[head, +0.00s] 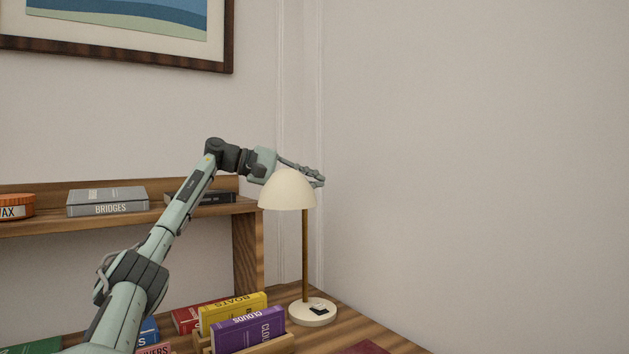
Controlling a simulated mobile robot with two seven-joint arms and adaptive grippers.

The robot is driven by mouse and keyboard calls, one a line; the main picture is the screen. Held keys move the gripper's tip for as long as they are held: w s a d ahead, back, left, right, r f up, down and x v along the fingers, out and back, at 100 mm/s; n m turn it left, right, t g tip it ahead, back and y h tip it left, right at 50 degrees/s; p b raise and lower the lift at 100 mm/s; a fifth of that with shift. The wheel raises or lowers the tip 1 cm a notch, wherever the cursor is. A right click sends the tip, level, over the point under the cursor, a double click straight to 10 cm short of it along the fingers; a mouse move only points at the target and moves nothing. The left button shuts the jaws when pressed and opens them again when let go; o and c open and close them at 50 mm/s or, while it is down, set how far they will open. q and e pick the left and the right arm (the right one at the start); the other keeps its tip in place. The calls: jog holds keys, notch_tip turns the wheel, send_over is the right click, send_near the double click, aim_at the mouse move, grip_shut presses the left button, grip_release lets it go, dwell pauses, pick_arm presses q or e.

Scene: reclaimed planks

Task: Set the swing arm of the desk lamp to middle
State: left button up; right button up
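The desk lamp has a cream dome shade (287,192), a thin brass post (305,250) and a round cream base (312,312) on the desk. The base carries a small dark mark on top. The shade hangs to the left of the post's top. The swing arm is not clearly seen; the shade and my gripper cover that area. My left gripper (312,179) reaches in from the left, behind and above the shade, with its fingers pointing right near the top of the post. I cannot tell whether it touches the lamp or how far its fingers are apart. My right gripper is out of view.
A wooden desk (350,335) stands against the wall. Upright books, including a yellow one (240,306) and a purple one (249,329), stand left of the lamp base. A raised shelf (60,222) holds a grey book (108,201) and an orange tin (15,206).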

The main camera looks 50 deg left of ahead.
pick_arm(q)
jog(key=o, duration=0.5)
jog(key=v, duration=1.2)
dwell(0.3)
